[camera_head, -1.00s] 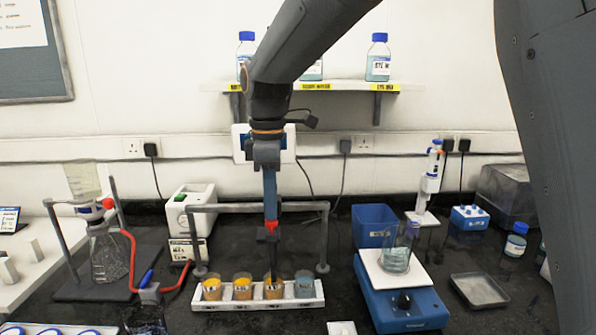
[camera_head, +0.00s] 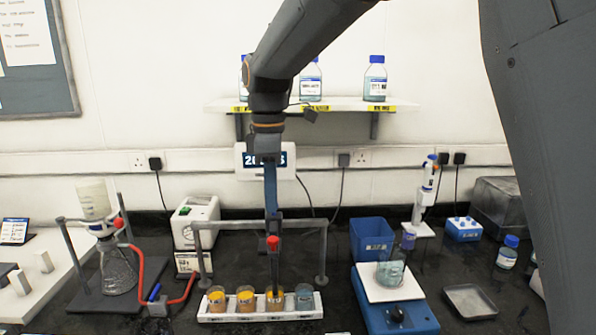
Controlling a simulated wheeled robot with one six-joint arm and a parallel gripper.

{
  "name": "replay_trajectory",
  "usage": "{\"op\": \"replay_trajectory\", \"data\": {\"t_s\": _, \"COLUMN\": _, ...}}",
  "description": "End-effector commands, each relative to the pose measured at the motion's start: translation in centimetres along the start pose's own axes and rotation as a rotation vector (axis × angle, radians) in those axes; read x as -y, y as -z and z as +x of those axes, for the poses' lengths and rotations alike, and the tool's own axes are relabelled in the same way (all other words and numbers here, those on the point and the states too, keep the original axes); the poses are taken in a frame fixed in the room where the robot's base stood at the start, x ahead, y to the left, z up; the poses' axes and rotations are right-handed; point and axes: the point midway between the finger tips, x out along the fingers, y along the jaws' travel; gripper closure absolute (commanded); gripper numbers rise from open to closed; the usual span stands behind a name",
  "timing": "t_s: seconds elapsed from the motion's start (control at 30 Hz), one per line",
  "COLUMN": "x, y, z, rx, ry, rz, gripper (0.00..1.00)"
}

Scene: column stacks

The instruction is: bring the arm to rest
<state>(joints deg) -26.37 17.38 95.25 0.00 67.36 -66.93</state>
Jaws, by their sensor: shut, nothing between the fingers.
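My gripper (camera_head: 270,185) hangs straight down from my dark grey arm, in the middle of the view. Its narrow fingers look closed together, with nothing seen between them. It is in front of or at a grey frame (camera_head: 225,226) with a crossbar and two posts; I cannot tell the exact depth or whether they touch. A red piece (camera_head: 273,243) with a thin dark stem below it lines up under the fingers, over the third cup of a white rack (camera_head: 235,317). Whether it is apart from my fingers is unclear.
The rack holds cups with orange-yellow contents and a bluish one. A blue stirrer (camera_head: 398,318) with a beaker (camera_head: 391,272) and a blue bin (camera_head: 371,239) stand to the right. A flask (camera_head: 118,268) is at left. A shelf (camera_head: 345,104) with bottles is behind.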

Motion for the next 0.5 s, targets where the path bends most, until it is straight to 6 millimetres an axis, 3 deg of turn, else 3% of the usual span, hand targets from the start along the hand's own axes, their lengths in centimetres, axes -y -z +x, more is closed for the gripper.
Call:
{"op": "replay_trajectory", "data": {"t_s": 0.33, "x": 0.0, "y": -0.4, "z": 0.2, "rx": 0.0, "ry": 0.0, "rz": 0.017, "gripper": 1.0}}
{"op": "replay_trajectory", "data": {"t_s": 0.43, "x": 0.3, "y": -2.3, "z": 1.9, "rx": -0.002, "ry": -0.005, "rz": 0.112, "gripper": 1.0}}
{"op": "replay_trajectory", "data": {"t_s": 0.5, "x": 0.8, "y": -4.8, "z": 4.2, "rx": -0.006, "ry": -0.012, "rz": 0.242, "gripper": 1.0}}
